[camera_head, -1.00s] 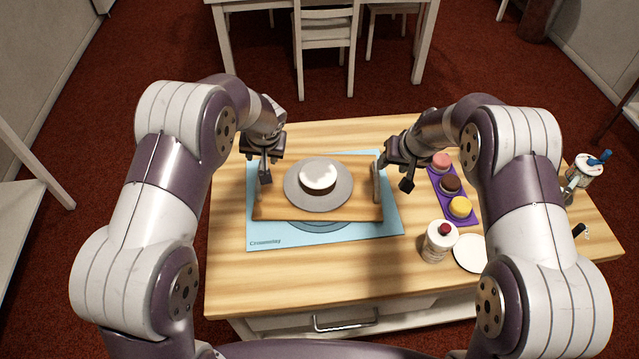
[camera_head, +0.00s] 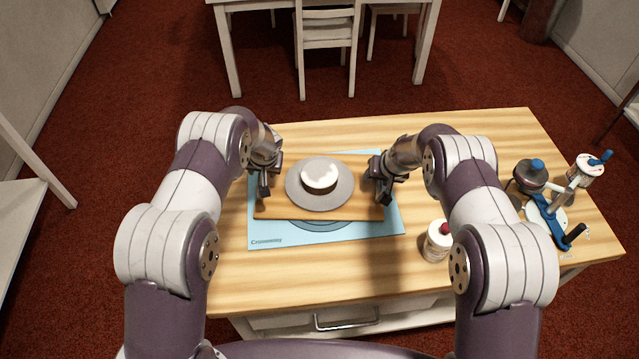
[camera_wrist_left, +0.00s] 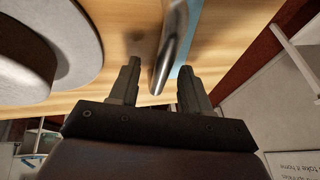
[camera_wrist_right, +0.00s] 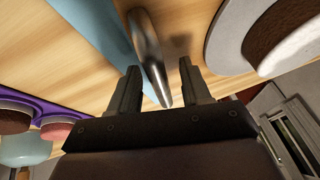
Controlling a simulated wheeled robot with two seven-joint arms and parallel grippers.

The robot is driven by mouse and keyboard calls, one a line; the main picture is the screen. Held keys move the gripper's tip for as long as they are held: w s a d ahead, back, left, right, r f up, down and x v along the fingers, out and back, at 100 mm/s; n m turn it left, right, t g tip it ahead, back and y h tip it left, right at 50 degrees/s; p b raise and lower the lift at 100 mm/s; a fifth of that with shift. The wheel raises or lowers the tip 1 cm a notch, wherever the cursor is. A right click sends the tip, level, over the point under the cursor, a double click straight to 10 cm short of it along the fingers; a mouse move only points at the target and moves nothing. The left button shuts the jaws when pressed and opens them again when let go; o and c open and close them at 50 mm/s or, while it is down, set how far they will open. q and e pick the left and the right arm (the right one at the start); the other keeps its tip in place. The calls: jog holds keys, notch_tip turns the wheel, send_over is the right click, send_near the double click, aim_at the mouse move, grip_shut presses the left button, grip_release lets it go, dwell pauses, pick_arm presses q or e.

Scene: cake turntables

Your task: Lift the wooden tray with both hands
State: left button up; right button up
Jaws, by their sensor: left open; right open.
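The wooden tray (camera_head: 360,211) lies on a light blue mat on the table. It carries a grey round plate (camera_head: 297,197) with a small white-topped chocolate cake (camera_head: 319,177). My left gripper (camera_head: 264,190) is at the tray's left end. In the left wrist view, the tray's metal handle (camera_wrist_left: 172,45) stands between its open fingers (camera_wrist_left: 158,78). My right gripper (camera_head: 384,195) is at the right end. In the right wrist view, the other metal handle (camera_wrist_right: 150,55) lies between its open fingers (camera_wrist_right: 158,75). Neither gripper is closed on a handle.
The light blue mat (camera_head: 385,226) sticks out around the tray. A blue-and-white device (camera_head: 545,222) is at the far right. A purple holder with round cakes (camera_wrist_right: 42,112) shows in the right wrist view.

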pick_arm(q)
jog(key=shift+r, duration=0.1)
grip_shut()
pick_arm(e)
jog(key=shift+a, duration=0.1)
grip_shut()
jog(key=shift+r, duration=0.1)
